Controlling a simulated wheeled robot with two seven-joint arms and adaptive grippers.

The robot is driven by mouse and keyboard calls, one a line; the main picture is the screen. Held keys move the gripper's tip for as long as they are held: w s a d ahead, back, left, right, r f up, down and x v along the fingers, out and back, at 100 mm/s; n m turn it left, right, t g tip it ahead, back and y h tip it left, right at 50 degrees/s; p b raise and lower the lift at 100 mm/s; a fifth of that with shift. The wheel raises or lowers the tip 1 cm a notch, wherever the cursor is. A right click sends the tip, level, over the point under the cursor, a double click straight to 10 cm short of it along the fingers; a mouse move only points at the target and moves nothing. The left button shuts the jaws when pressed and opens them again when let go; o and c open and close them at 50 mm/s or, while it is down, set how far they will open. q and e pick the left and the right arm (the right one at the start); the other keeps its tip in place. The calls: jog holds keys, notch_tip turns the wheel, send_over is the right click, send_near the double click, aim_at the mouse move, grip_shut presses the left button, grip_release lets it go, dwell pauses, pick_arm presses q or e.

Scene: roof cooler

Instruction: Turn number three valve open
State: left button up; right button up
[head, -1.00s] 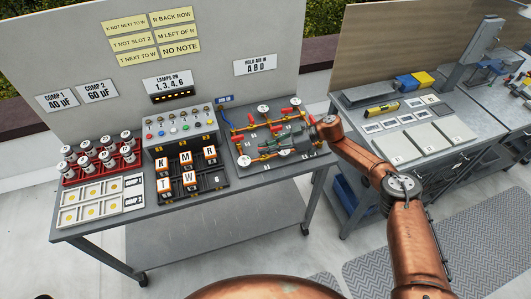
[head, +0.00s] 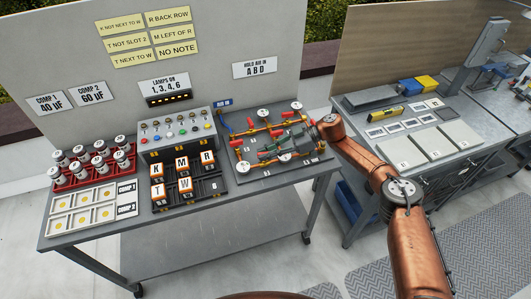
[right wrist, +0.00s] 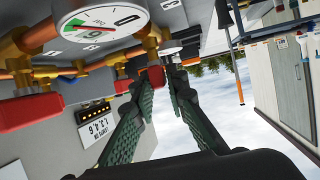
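I cannot read which valve is number three. My right gripper (head: 301,139) is over the right part of the board and hides some of it. In the right wrist view my right gripper (right wrist: 163,82) has its fingers apart. A red valve handle (right wrist: 156,76) shows at the fingertips, close to the left finger; contact cannot be told. Another red handle (right wrist: 30,110) and a gauge (right wrist: 98,24) are to the left. My left gripper is not in view.
Left of the board stand a switch box (head: 177,134), lettered blocks (head: 182,164) and a red rack (head: 85,178) of cans. An upright panel (head: 200,50) with signs backs the table. A second workbench (head: 430,135) is at the right, with a floor gap between.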

jog(key=o, duration=0.3)
jog(key=shift+o, duration=0.2)
jog(key=shift+w+d+r, duration=0.1)
jog(key=v, duration=1.1)
jog(key=shift+d, duration=0.35)
